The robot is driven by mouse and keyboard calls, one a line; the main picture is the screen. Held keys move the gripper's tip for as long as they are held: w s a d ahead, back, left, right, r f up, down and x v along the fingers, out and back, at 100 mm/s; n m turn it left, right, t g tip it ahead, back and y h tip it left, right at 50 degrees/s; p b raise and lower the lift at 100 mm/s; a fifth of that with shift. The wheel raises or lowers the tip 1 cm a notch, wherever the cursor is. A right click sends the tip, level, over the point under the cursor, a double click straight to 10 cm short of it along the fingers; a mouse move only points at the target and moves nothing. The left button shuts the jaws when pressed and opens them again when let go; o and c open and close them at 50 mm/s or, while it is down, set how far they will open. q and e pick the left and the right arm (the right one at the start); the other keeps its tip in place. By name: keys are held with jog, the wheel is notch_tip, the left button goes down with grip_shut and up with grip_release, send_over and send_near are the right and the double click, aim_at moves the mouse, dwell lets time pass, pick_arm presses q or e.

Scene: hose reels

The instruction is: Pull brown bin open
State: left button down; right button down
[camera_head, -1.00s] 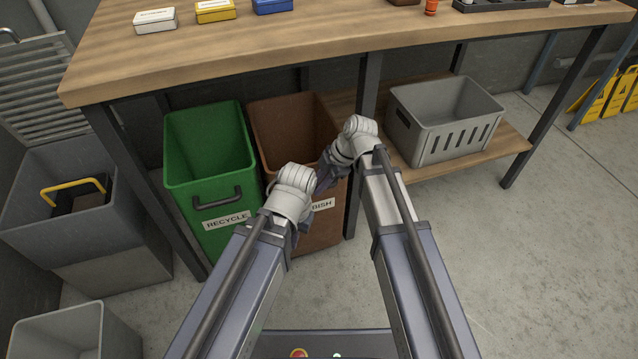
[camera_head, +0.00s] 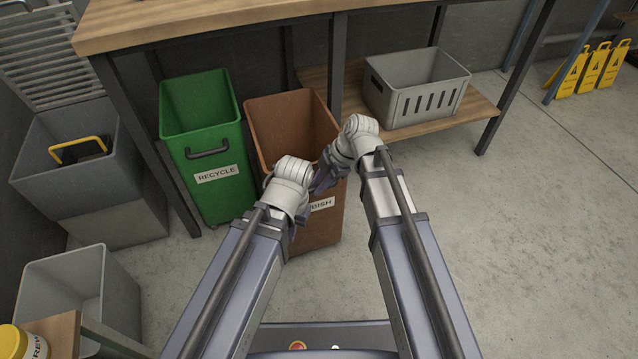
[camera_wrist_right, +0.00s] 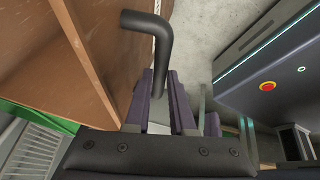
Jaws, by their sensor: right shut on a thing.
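The brown bin (camera_head: 285,125) stands at the table's front edge, beside the green bin. It protrudes further forward than the green bin. Its front carries a partly covered white label (camera_head: 322,204). My right gripper (camera_head: 322,182) is at the bin's front. In the right wrist view, the gripper (camera_wrist_right: 160,95) is shut on the bin's black bar handle (camera_wrist_right: 148,32), with the brown bin wall (camera_wrist_right: 85,60) at the left. My left arm's wrist (camera_head: 290,180) covers part of the bin's front in the head view; its fingers are hidden or unclear.
The green recycle bin (camera_head: 203,105) stands left of the brown bin, by a table leg (camera_head: 150,145). A grey crate (camera_head: 425,95) sits on the low shelf (camera_head: 480,118) at right. Grey bins (camera_head: 75,285) stand at left. The floor (camera_head: 530,230) at right is clear.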

jog(key=c, duration=0.8)
grip_release()
jog(key=shift+o, duration=0.2)
jog(key=p+v, duration=0.7)
jog(key=shift+d+r, duration=0.15)
jog(key=shift+r, duration=0.25)
